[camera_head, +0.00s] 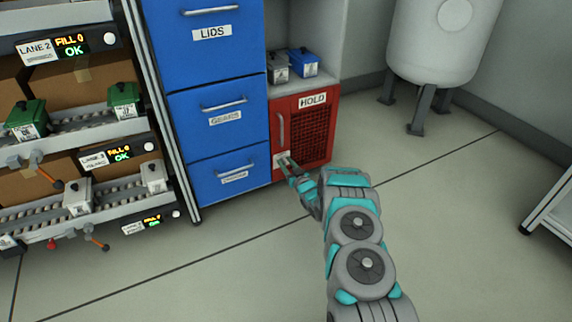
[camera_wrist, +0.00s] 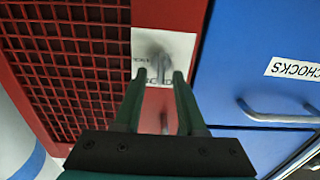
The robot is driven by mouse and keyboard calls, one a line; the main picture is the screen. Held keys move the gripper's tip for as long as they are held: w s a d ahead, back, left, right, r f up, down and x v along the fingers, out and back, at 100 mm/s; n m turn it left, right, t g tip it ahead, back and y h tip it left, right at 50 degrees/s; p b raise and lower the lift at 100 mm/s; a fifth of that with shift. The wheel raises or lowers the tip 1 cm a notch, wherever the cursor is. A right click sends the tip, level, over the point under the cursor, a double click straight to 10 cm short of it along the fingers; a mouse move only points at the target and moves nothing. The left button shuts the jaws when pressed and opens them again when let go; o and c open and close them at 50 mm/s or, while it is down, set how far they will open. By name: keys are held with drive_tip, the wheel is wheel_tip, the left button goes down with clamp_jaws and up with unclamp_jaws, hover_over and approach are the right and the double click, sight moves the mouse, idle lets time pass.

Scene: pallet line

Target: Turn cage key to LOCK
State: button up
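The red cage (camera_head: 304,135) with a mesh door and a HOLD label stands low beside the blue drawers. In the wrist view, a white plate (camera_wrist: 185,47) with partly hidden print sits on the red frame (camera_wrist: 172,13). A grey key (camera_wrist: 160,66) sticks out from this plate. My gripper (camera_wrist: 159,76) is open, with one finger on each side of the key and gaps showing between. In the head view, my gripper (camera_head: 288,166) reaches the cage's lower left corner and hides the key. The key's setting cannot be read.
Blue drawers (camera_head: 218,114) stand left of the cage; one (camera_wrist: 260,75) shows close by in the wrist view with its handle. Two small boxes (camera_head: 304,62) sit on the shelf above. A roller rack (camera_head: 85,125) is at left.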

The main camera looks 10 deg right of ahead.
clamp_jaws()
idle(0.6)
